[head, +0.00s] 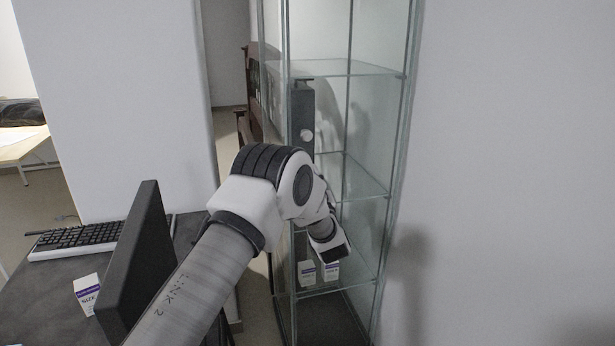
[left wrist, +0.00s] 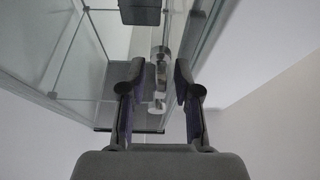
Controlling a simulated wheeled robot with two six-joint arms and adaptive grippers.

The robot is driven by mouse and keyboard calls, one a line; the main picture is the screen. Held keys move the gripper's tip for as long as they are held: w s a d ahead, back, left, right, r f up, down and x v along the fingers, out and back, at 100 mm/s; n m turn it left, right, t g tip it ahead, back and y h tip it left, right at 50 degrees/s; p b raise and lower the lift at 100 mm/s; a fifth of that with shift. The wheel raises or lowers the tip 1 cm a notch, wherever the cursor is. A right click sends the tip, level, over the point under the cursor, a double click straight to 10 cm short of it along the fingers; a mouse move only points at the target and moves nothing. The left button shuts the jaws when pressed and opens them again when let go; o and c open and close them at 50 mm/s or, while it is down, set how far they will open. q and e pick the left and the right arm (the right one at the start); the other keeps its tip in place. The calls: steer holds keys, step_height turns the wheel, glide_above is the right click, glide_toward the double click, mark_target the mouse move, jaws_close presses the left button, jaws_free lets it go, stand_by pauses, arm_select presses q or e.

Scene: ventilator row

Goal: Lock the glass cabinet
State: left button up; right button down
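The tall glass cabinet (head: 368,180) stands in the middle of the head view, with clear panes and glass shelves. A dark grey lock box (head: 302,115) with a round pale knob (head: 306,135) sits at its front edge. My left arm reaches across in front of the cabinet below the box; its fingertips are hidden in the head view. In the left wrist view my left gripper (left wrist: 160,88) is open. A shiny metal handle (left wrist: 160,70) shows between its fingers, with no clear contact. A dark box (left wrist: 139,12) is beyond. I cannot tell whether the door is fully closed.
Small white boxes (head: 307,272) stand on a low shelf inside the cabinet. A desk at the lower left holds a keyboard (head: 75,240), a dark monitor (head: 137,260) and a small white box (head: 87,293). A plain wall (head: 510,180) closes off the right.

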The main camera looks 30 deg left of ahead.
arm_select(q)
steer(key=v, duration=1.2)
steer(key=s+d+f+m+g+h+p, duration=0.1)
steer(key=s+f+m+g+h+p, duration=0.15)
steer(key=s+f+m+h, duration=0.6)
steer(key=s+d+f+n+g+h+p, duration=0.1)
steer(key=s+f+h+p, duration=0.3)
steer(key=f, duration=0.9)
steer(key=s+d+f+g+h, duration=0.1)
steer(key=s+d+f+g, duration=0.1)
steer(key=s, duration=0.7)
steer(key=s+d+f+m+g+h, duration=0.1)
steer(key=s+d+f+g+h, duration=0.1)
steer(key=s, duration=0.7)
steer(key=s+d+f+m+g+h, duration=0.1)
steer(key=s+d+f+g+h, duration=0.1)
steer(key=s+d+f+g, duration=0.2)
steer(key=s+d+g, duration=0.1)
steer(key=s+g, duration=0.2)
steer(key=s, duration=0.2)
steer(key=shift+d+b, duration=0.3)
steer(key=shift+d, duration=0.1)
